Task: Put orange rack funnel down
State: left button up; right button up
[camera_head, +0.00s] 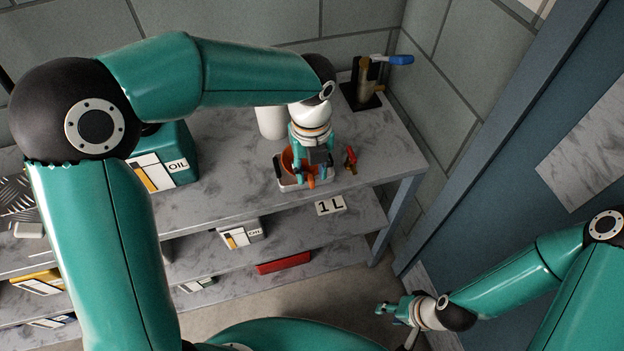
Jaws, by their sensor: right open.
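The orange rack funnel (287,160) is over a small white tray (290,187) near the front of the grey worktop. My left gripper (312,178) points down at it from above, with an orange part of the funnel between its fingers. The gripper hides much of the funnel, and I cannot tell whether the funnel touches the tray. My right gripper (383,309) is low at the right, open and empty, away from the shelves.
A red-handled brass valve (350,160) is close right of the tray. A white container (271,122) stands behind. A black stand with a blue handle (400,60) is at the back right. A 1 L label (330,205) hangs below.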

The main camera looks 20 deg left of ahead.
pick_arm(q)
notch_tip(320, 180, up, 6)
dwell(0.7)
